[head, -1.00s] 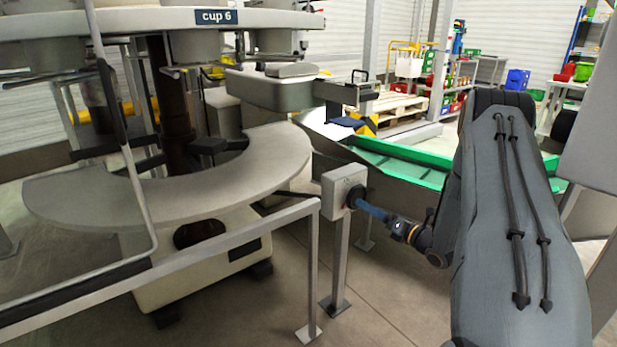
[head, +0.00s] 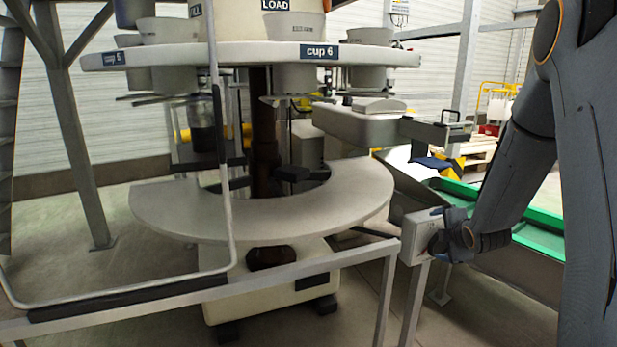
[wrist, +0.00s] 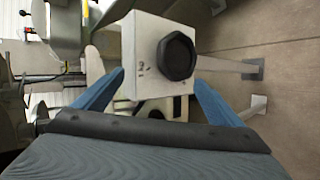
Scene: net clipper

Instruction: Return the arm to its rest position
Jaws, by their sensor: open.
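My gripper (head: 448,236) is at the right in the head view, at the end of my dark grey arm. It is close to a pale box on a post (head: 413,240) and hides part of it. In the wrist view my gripper (wrist: 160,80) has its two blue fingers spread apart, with nothing held between them. The pale box (wrist: 142,85) with a black round knob (wrist: 176,56) shows beyond and between the fingers. I cannot tell whether the fingers touch the box.
A grey railing (head: 300,268) runs in front of the machine. A curved grey table (head: 190,215) stands behind it, below a round carousel (head: 240,56) with several cups. A green-edged conveyor (head: 540,218) lies behind my arm. Floor is open at the lower left.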

